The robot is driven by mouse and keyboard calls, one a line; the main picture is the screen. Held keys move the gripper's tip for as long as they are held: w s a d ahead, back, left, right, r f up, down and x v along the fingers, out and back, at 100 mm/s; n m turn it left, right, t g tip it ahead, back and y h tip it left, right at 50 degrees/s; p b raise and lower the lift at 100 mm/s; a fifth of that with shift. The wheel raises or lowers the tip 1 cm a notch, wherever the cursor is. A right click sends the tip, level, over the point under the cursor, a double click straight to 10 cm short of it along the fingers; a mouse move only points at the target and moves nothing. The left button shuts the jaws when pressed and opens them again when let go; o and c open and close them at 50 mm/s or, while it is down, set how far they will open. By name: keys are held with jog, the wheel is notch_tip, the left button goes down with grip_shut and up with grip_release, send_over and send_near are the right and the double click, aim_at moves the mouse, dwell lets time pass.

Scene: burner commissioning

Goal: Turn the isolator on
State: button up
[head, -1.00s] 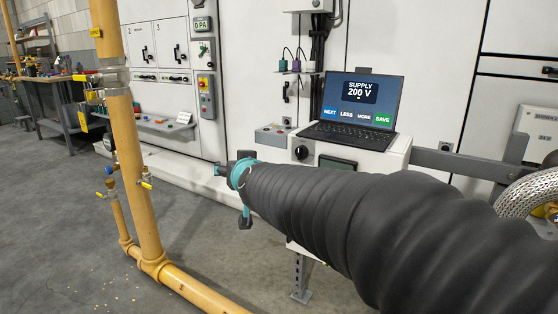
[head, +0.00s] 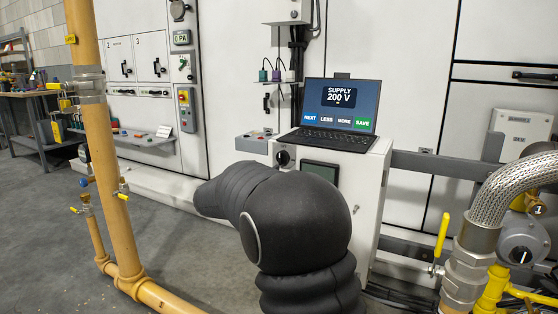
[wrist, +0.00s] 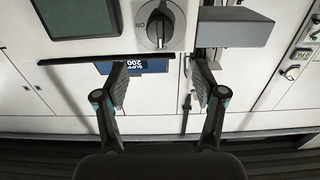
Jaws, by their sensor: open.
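The isolator appears to be a black rotary knob (head: 284,157) on the front of a white cabinet (head: 367,200). In the wrist view, which is upside down, the knob (wrist: 160,24) sits on a round grey plate at the top, with ON lettering to its left. Its handle looks vertical in that picture. My gripper (wrist: 160,80) is open and empty, fingers spread, with the knob above and between the fingertips in the picture, apart from them. In the head view my dark arm sleeve hides the gripper.
A laptop (head: 342,107) reading SUPPLY 200 V stands on the cabinet. A dark display (head: 320,171) is beside the knob. A yellow pipe (head: 108,160) stands at left; a braided hose (head: 510,190) and yellow valve handle (head: 442,235) are at right. Grey floor is open at left.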

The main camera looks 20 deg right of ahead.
aim_at(280, 158)
jog(key=x, duration=1)
jog(key=shift+w+d, duration=0.15)
jog(key=shift+w, duration=0.05)
jog(key=c, duration=1.1)
